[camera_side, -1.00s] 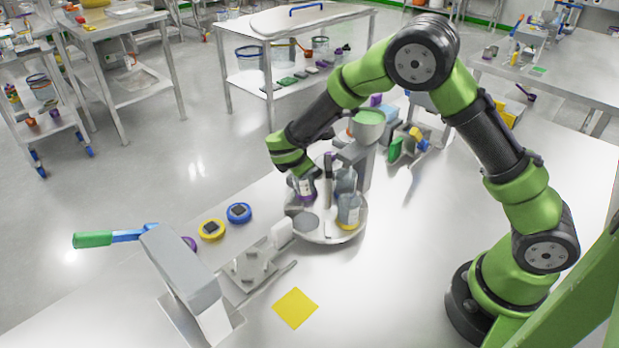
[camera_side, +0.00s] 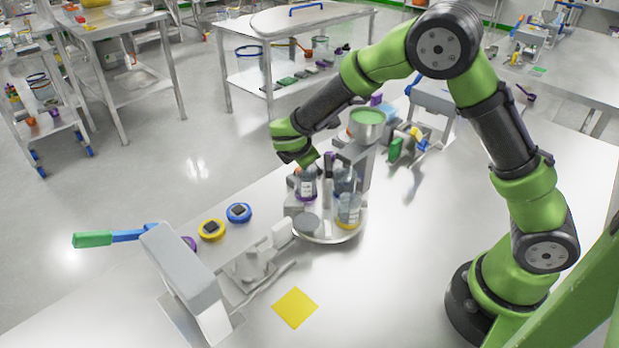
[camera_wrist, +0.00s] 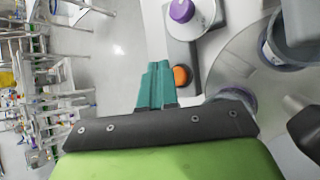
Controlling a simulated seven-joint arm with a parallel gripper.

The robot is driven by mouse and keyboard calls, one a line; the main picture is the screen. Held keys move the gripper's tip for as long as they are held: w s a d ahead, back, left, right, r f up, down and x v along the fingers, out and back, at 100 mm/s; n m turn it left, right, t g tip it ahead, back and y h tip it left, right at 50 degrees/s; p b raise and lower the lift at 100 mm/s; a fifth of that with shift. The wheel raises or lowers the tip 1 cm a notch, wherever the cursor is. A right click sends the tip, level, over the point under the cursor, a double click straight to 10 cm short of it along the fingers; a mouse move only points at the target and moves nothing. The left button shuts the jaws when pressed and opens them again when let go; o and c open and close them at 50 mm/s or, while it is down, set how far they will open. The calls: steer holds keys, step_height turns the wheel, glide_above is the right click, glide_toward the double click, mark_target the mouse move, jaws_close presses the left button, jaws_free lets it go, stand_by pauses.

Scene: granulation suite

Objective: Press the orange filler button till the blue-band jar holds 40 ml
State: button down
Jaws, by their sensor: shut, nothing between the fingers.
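In the wrist view the orange filler button (camera_wrist: 181,75) sits on a grey base, just right of the teal fingertips of my gripper (camera_wrist: 158,68). The fingers are shut and empty; a gap shows beside the button, but I cannot tell the height between them. The turntable carries a purple-band jar (camera_side: 305,187), a yellow-band jar (camera_side: 348,210) and another jar behind. I cannot tell which band is blue, nor read any fill level.
The filler's hopper (camera_side: 367,125) with green contents rises behind the turntable. Yellow and blue ring-shaped pieces (camera_side: 211,229) lie left of it. A grey lever press with a green handle (camera_side: 92,239) stands at front left. A yellow square (camera_side: 295,307) marks otherwise clear table.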

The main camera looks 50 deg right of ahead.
steer(key=shift+r, duration=1.05)
steer(key=s+d+r+m+y, duration=0.1)
steer(key=s+d+r+m, duration=0.1)
steer(key=d+r+m, duration=0.1)
steer(key=s+d+r+m+g+y, duration=0.1)
steer(key=s+d+r+m, duration=0.2)
steer(key=r+m, duration=0.3)
steer(key=s+d+r+m+y, duration=0.1)
steer(key=s+d+r+m, duration=0.1)
steer(key=m, duration=0.6)
steer(key=shift+s+d+r+g, duration=0.1)
steer(key=shift+s+d+r, duration=0.05)
steer(key=shift+r, duration=0.3)
steer(key=shift+s+d+r+g, duration=0.1)
steer(key=shift+d+r, duration=0.05)
steer(key=shift+r, duration=0.35)
steer(key=shift+s+d+r+g, duration=0.1)
steer(key=shift+s+d+r, duration=0.05)
steer(key=shift+r, duration=0.3)
steer(key=s+a+m+t+y, duration=0.1)
steer(key=s+a+y, duration=0.2)
steer(key=s+a, duration=0.3)
steer(key=s+a+m+t+y, duration=0.2)
steer(key=s+a, duration=0.5)
steer(key=s, duration=0.5)
steer(key=shift+s+r+y, duration=0.3)
steer(key=shift+r+y, duration=0.15)
steer(key=shift+y, duration=0.25)
